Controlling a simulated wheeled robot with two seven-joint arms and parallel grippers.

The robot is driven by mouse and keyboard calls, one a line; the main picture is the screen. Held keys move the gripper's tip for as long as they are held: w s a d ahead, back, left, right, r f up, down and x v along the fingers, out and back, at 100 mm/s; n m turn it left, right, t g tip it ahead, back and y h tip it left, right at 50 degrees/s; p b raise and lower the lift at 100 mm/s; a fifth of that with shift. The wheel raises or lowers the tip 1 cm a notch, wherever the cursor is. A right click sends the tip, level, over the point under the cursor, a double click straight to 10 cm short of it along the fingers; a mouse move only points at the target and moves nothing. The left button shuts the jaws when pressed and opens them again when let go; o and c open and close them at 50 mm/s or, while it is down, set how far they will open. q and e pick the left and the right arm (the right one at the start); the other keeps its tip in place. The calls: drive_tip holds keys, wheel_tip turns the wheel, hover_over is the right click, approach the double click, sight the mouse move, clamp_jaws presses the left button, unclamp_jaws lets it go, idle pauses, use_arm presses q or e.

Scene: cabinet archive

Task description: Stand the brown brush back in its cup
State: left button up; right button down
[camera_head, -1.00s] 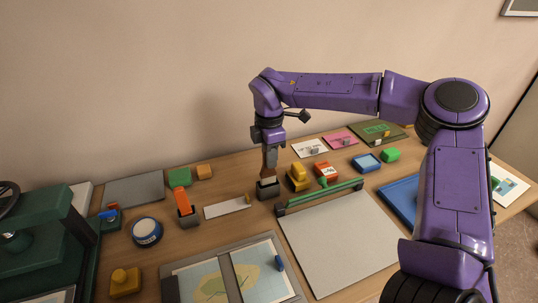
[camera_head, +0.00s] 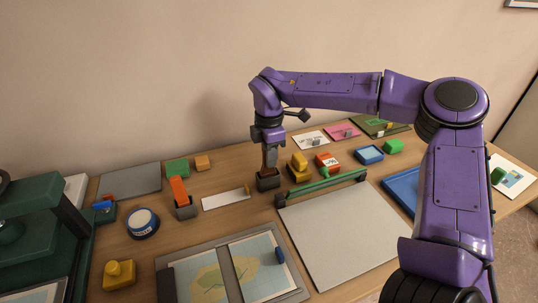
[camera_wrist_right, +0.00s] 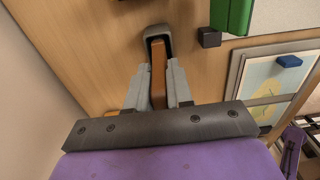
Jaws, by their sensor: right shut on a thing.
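My right gripper (camera_wrist_right: 158,92) is shut on the brown brush (camera_wrist_right: 158,68), with one grey finger on each side of it. In the wrist view the far end of the brush reaches into the mouth of a small dark grey cup (camera_wrist_right: 156,33). In the head view my right gripper (camera_head: 270,158) points straight down just above the same cup (camera_head: 268,182), and the brush is mostly hidden by the fingers. How deep the brush sits in the cup is hidden. My left gripper is not in view.
An orange brush (camera_head: 178,190) stands in another cup (camera_head: 187,212) to the left. A white strip (camera_head: 225,200) lies between the cups. A yellow block (camera_head: 299,170) and a green bar (camera_head: 325,186) are close on the right. A grey board (camera_head: 340,235) lies in front.

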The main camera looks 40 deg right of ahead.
drive_tip(key=shift+f, duration=0.25)
drive_tip(key=c, duration=0.9)
unclamp_jaws()
drive_tip(key=shift+r+p, duration=2.05)
drive_tip(key=shift+r, duration=1.55)
drive_tip(key=shift+r, duration=0.1)
wheel_tip(320, 180, up, 10)
drive_tip(key=shift+r+b, duration=0.15)
drive_tip(key=shift+b, duration=0.8)
